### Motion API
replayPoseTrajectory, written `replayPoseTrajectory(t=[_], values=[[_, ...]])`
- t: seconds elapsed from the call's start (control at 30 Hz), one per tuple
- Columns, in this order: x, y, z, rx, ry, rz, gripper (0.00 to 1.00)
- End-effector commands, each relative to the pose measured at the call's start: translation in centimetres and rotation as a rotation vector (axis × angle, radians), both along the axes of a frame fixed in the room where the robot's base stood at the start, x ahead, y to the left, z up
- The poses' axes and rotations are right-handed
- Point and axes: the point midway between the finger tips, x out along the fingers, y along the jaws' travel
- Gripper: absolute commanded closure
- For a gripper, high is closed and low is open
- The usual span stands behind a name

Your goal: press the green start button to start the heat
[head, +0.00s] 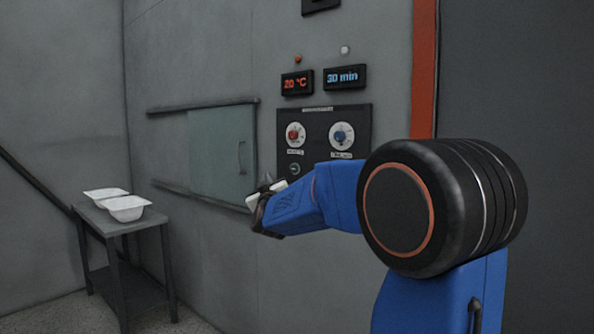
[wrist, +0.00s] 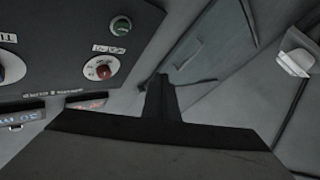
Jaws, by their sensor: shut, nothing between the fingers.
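The control panel (head: 324,112) is a dark plate on the grey wall. It carries a red dial (head: 295,135) and a blue dial (head: 341,136). A small round button (head: 294,169) sits below the red dial; in the wrist view this start button (wrist: 121,25) looks green, beyond the red dial (wrist: 104,71). My gripper (head: 268,184) is shut and empty, in front of the wall just left of and below the button in the head view. In the wrist view the closed fingers (wrist: 160,84) are right of the panel, apart from the button in the picture. The exact gap cannot be told.
A red display (head: 297,83) reads 20 °C and a blue one (head: 344,77) reads 30 min. A glass sliding door (head: 222,150) is left of the panel. White tub shells (head: 127,208) stand on a grey table (head: 141,227) at the left.

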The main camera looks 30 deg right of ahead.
Motion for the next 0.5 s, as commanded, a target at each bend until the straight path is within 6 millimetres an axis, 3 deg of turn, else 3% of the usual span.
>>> replayPoseTrajectory(t=[0.2,0.5], values=[[0.8,-1.38,0.65,-0.035,-0.039,-0.052,1.0],[0.8,-1.44,0.71,-0.037,-0.043,-0.056,1.0]])
